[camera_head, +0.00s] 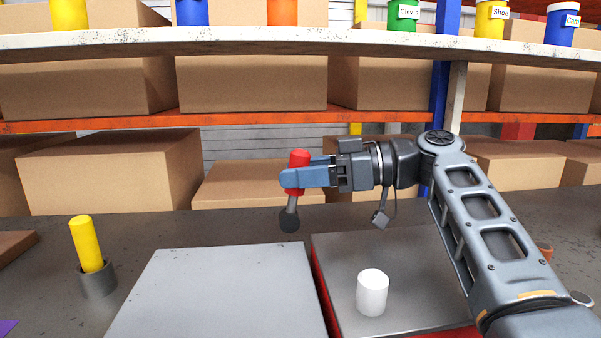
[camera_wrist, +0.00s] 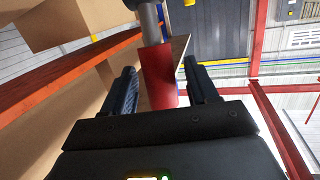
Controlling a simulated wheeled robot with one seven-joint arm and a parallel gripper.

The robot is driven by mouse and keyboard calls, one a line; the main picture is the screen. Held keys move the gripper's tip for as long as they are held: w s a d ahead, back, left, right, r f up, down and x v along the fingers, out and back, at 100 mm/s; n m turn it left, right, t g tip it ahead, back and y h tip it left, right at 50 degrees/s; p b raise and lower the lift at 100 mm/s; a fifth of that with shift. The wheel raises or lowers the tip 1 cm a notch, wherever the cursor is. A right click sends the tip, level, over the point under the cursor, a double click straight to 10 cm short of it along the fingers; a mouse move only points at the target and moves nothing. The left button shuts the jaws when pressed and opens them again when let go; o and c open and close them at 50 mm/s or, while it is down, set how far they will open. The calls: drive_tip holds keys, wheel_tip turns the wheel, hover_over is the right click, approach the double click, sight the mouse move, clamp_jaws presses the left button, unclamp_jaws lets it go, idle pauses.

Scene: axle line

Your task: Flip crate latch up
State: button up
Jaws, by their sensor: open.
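A red cylindrical handle (camera_head: 299,157) sits on a short grey rod with a dark round knob at its lower end (camera_head: 289,223). It stands almost upright, leaning slightly right, behind the grey-topped surfaces. It looks like the latch lever, but its mount to a crate cannot be made out. My gripper (camera_head: 292,178) reaches in from the right with its blue fingers around the handle. In the wrist view the red handle (camera_wrist: 158,75) stands between the two dark fingers (camera_wrist: 160,84), with a gap on each side. The fingers are open.
A pale flat panel (camera_head: 215,290) lies at front centre. A red-sided box with a grey top (camera_head: 335,245) stands right of it, bearing a white cylinder (camera_head: 372,294). A yellow cylinder (camera_head: 86,243) stands in a dark holder at left. Shelves with cardboard boxes (camera_head: 110,172) fill the back.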

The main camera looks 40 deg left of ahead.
drive_tip(key=v, duration=0.7)
drive_tip(key=shift+w+d+b, duration=0.15)
drive_tip(key=shift+b, duration=0.2)
